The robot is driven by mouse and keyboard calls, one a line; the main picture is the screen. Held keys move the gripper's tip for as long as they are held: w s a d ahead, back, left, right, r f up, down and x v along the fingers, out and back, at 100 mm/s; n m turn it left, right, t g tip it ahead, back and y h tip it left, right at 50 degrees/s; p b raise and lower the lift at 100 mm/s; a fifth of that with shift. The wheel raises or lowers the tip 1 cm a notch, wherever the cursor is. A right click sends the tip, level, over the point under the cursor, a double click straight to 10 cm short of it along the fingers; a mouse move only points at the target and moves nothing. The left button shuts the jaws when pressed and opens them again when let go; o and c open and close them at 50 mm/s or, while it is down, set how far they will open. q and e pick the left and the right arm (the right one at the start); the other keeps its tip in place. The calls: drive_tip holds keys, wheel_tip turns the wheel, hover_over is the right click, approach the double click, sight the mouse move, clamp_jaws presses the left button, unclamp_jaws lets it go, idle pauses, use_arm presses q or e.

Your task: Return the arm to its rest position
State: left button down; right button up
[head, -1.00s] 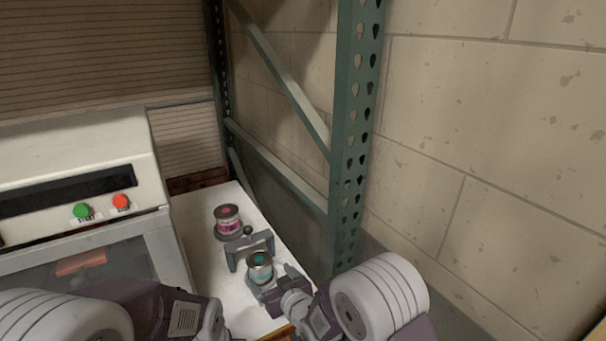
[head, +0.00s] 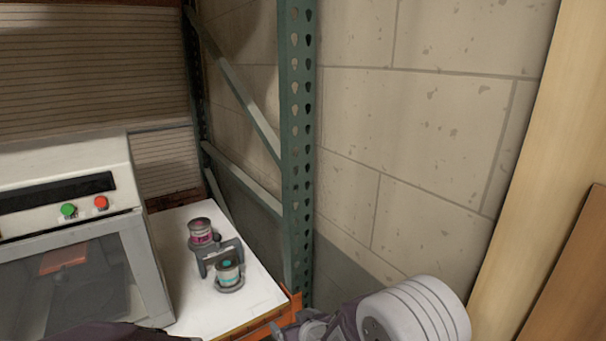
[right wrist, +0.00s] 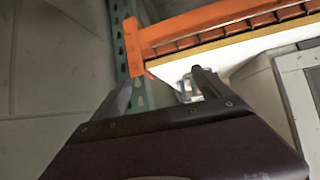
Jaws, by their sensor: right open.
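My right arm is at the bottom right of the head view, its gripper (head: 290,328) in front of the orange shelf edge and apart from the cans. In the right wrist view its two fingers (right wrist: 163,90) are spread, with nothing held between them. A can with a pink band (head: 201,232) and a can with a teal band (head: 228,273) stand upright on the white shelf top, with a grey bracket (head: 217,256) at them. Only a dark purple part of my left arm shows at the bottom edge; its gripper is out of view.
A white machine (head: 70,165) with a green and a red button stands left of the cans. A green perforated post (head: 296,140) and an orange beam (head: 262,325) bound the shelf. A block wall (head: 420,130) and wooden boards (head: 535,180) are at the right.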

drive_tip(key=s+d+f+m+g+h, duration=0.1)
drive_tip(key=s+d+m+g+h, duration=0.3)
drive_tip(key=s+d, duration=1.6)
drive_tip(key=s+m+g, duration=0.1)
drive_tip(key=s+g, duration=0.1)
drive_tip(key=g, duration=0.2)
drive_tip(key=shift+s+d+f+g, duration=0.15)
drive_tip(key=shift+s+d+g, duration=0.05)
drive_tip(key=shift+g, duration=0.1)
